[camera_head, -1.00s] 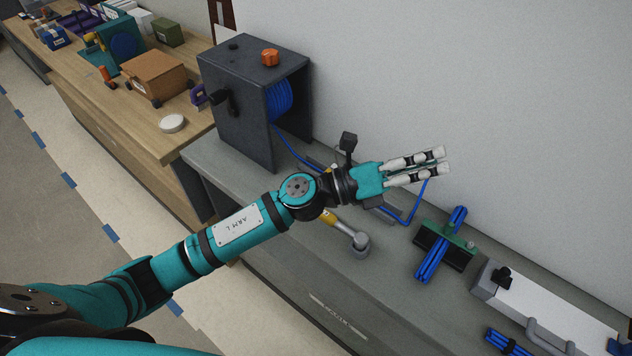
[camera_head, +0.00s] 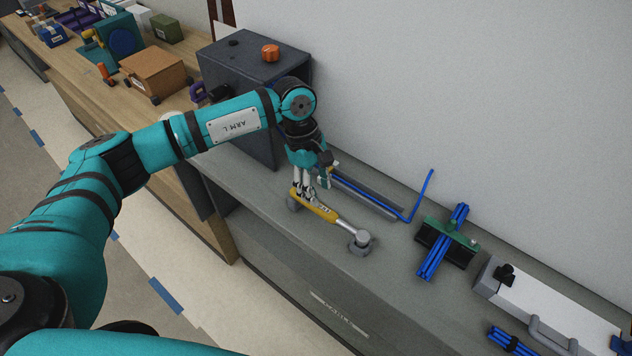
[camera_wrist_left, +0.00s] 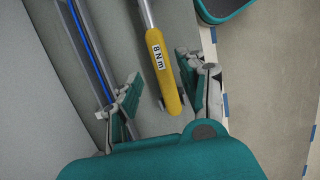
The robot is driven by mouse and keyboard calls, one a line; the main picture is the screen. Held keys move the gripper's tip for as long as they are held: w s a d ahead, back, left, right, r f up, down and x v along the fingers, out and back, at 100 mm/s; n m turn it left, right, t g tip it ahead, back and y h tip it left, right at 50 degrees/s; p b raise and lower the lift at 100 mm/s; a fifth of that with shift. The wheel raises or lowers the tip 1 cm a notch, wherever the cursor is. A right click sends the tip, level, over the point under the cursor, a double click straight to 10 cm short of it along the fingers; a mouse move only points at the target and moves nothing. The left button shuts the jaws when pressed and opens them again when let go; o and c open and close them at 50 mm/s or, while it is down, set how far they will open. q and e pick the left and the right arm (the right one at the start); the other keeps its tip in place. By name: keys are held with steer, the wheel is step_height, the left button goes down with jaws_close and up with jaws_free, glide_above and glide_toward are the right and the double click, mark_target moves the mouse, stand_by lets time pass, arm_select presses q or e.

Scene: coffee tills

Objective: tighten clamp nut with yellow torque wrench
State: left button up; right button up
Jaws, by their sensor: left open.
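The yellow torque wrench (camera_head: 318,208) lies on the grey bench, its grey head (camera_head: 361,241) pointing right. My left gripper (camera_head: 312,186) points down at its handle, with its fingers apart. In the left wrist view, the handle (camera_wrist_left: 164,75), labelled "8 Nm", appears between the open fingers (camera_wrist_left: 160,86), nearer the right one; neither is clearly shut on it. The green clamp (camera_head: 450,236) sits farther right on a black block, across a blue cable bundle (camera_head: 434,258). The nut is too small to make out clearly. My right gripper is out of view.
A blue cable (camera_head: 368,195) runs along a grey channel behind the wrench and bends upward. A dark reel box (camera_head: 240,65) stands behind my left arm. A white case (camera_head: 540,310) with a grey handle is at the lower right. The bench front is clear.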

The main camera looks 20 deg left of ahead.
mark_target(323, 207)
arm_select(q)
steer(key=b+x, duration=0.2)
steer(key=x, duration=0.3)
steer(key=shift+f+b, duration=0.1)
steer(key=shift+b, duration=0.2)
steer(key=shift+d+f+b, duration=0.3)
steer(key=shift+f+b, duration=0.25)
steer(key=shift+f, duration=0.1)
steer(key=shift+r, duration=0.1)
steer(key=shift+c, duration=1.1)
jaws_close()
steer(key=shift+r, duration=0.2)
steer(key=shift+d+p+v, duration=0.25)
steer(key=shift+p+v, duration=0.5)
steer(key=shift+v, duration=0.35)
steer(key=shift+s+r+p, duration=0.15)
steer(key=shift+r+p, duration=0.6)
steer(key=shift+r, duration=1.05)
